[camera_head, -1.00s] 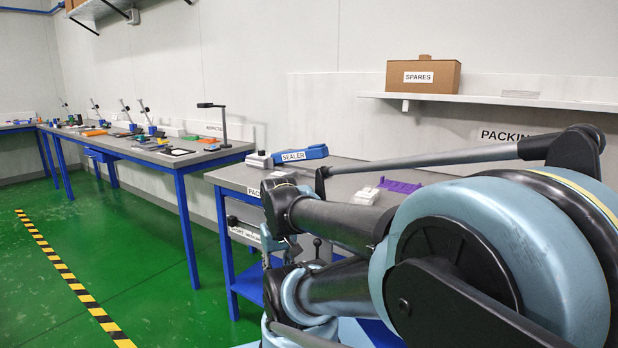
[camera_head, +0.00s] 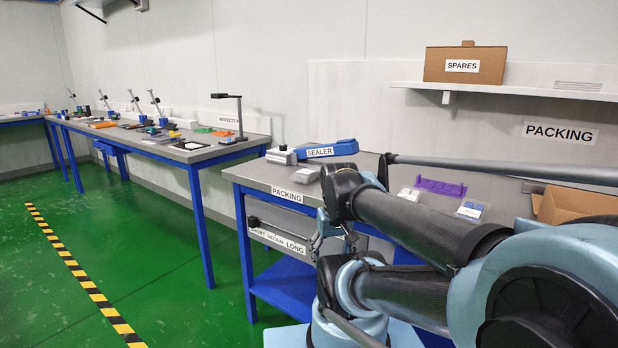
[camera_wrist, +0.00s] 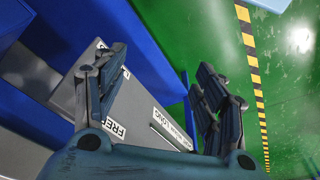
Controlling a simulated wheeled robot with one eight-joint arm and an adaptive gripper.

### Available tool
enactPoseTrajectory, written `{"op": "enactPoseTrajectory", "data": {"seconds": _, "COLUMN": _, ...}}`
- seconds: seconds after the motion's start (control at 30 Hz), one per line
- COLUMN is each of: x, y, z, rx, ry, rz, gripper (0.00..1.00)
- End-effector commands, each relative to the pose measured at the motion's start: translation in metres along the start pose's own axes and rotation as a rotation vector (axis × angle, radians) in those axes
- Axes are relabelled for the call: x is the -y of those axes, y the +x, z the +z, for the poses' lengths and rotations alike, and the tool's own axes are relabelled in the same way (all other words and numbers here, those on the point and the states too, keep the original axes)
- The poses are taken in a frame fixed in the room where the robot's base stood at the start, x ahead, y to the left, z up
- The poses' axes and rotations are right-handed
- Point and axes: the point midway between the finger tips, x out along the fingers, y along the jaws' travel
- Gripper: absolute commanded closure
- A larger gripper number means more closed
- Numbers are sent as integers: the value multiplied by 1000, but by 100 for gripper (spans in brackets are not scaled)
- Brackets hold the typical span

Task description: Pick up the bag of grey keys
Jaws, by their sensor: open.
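My gripper (camera_wrist: 160,88) is open and empty in the wrist view, its fingers spread over the bench's front side, lower blue parts and the green floor. In the head view it hangs by the front edge of the packing bench (camera_head: 262,176), partly hidden by my arm. A small clear bag with blue-grey contents and a white label (camera_head: 470,209) lies on the bench at right. Another small pale packet (camera_head: 408,193) lies left of it, partly hidden. A pale grey item (camera_head: 306,174) lies near the sealer. I cannot tell which holds grey keys.
The blue sealer (camera_head: 333,149) stands at the bench's back left. A purple rack (camera_head: 440,187) lies behind the bags. An open brown carton (camera_head: 578,204) is at right. A spares box (camera_head: 466,65) sits on the wall shelf. Green floor is clear at left.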

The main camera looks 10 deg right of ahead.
Motion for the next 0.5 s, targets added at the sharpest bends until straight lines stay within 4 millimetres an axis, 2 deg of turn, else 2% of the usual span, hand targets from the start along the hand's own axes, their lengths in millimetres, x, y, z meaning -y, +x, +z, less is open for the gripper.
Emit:
{"op": "enactPoseTrajectory", "data": {"seconds": 0.17, "x": -4, "y": -34, "z": -35, "rx": 16, "ry": 65, "rz": 1, "gripper": 18}}
{"op": "enactPoseTrajectory", "data": {"seconds": 0.5, "x": -5, "y": -112, "z": -126, "rx": 62, "ry": 244, "rz": 7, "gripper": 18}}
